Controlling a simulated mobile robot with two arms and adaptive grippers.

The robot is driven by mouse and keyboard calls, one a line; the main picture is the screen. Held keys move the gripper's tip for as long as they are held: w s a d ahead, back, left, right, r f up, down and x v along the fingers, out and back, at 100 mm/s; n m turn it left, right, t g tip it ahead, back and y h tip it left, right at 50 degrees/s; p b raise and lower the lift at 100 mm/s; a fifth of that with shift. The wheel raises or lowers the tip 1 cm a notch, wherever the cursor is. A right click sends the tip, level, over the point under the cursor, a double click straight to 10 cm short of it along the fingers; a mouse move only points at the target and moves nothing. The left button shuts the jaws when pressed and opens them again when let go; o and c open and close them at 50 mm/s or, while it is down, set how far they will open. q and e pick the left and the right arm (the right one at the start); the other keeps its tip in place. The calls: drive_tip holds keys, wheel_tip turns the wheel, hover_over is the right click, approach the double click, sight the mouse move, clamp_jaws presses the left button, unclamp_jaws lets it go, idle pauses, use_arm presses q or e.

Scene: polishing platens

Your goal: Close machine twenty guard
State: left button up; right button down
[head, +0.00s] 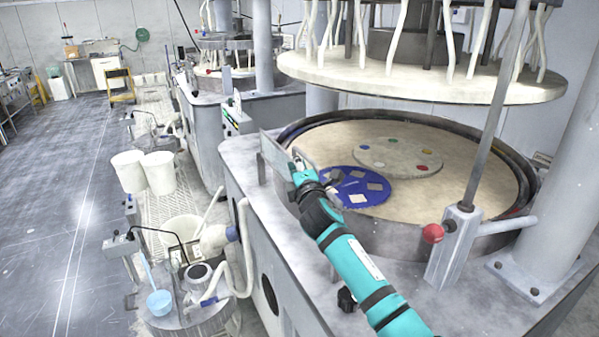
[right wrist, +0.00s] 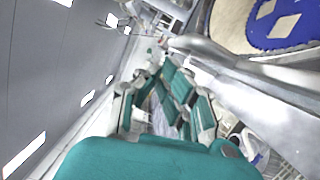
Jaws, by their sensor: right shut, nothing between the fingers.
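The nearest polishing machine has a round beige platen (head: 465,180) inside a dark raised rim. A thin grey guard plate (head: 272,156) stands at the rim's left side, swung out from it at an angle; I take it to be the guard. My right gripper (head: 299,163) is shut and empty, beside the plate on its platen side. I cannot tell whether it touches the plate. In the right wrist view the teal gripper (right wrist: 170,105) shows in front, with the rim at upper right. No machine number is readable. My left gripper is not in view.
A blue disc (head: 352,190) and a pale disc with coloured dots (head: 398,156) lie on the platen. White buckets (head: 158,172) and a pump stand left of the machine. The floor at far left is clear.

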drive_tip(key=shift+w+d+r, duration=0.25)
drive_tip(key=shift+w+d, duration=0.2)
drive_tip(key=shift+d, duration=0.15)
drive_tip(key=shift+p, duration=0.3)
